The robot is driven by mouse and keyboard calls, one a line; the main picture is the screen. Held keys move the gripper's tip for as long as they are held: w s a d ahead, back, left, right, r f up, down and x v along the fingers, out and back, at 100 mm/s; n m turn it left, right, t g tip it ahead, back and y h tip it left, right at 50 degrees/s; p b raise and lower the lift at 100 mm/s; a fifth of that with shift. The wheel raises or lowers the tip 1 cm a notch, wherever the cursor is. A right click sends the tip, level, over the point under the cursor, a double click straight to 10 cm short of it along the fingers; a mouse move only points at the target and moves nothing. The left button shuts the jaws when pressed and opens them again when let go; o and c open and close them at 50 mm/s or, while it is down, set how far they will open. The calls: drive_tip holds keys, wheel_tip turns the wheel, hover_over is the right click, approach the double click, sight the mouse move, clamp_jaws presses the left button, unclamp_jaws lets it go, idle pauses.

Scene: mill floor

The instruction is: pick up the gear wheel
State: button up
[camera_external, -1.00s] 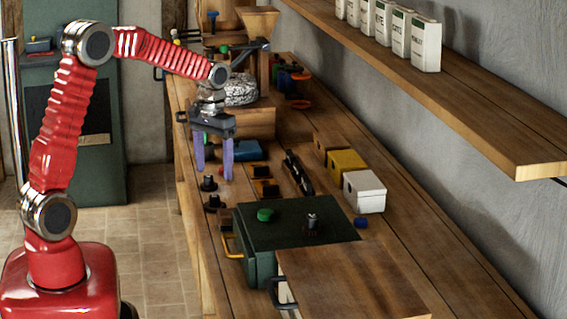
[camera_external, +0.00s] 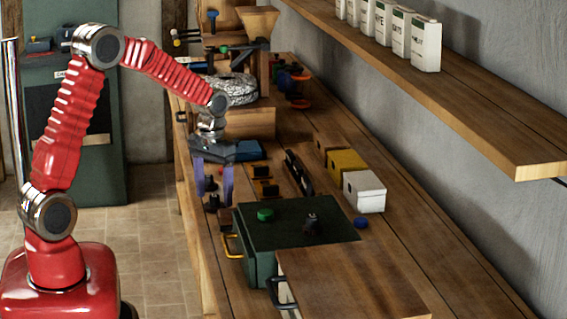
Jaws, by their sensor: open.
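My gripper (camera_external: 213,196) is open and points down low over the left edge of the workbench, its two purple fingers spread apart. Small dark pieces (camera_external: 212,185) show between and just beyond the fingers, partly hidden by them. I cannot tell for sure which piece is the gear wheel, or whether a finger touches anything. Nothing is visibly held.
A green box (camera_external: 290,217) with a green knob (camera_external: 265,215) on top stands nearer on the bench. White (camera_external: 364,191) and yellow (camera_external: 346,162) boxes stand to the right. A wooden shelf (camera_external: 450,100) overhangs the right side. A speckled round stone (camera_external: 243,88) lies behind.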

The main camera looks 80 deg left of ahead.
sight(214, 196)
wheel_tip(214, 196, down, 2)
drive_tip(key=shift+f, duration=0.1)
drive_tip(key=shift+c, duration=0.2)
idle(0.3)
drive_tip(key=c, duration=1.1)
drive_tip(key=shift+c, duration=0.2)
wheel_tip(214, 196, up, 10)
drive_tip(key=shift+r, duration=0.1)
idle(0.4)
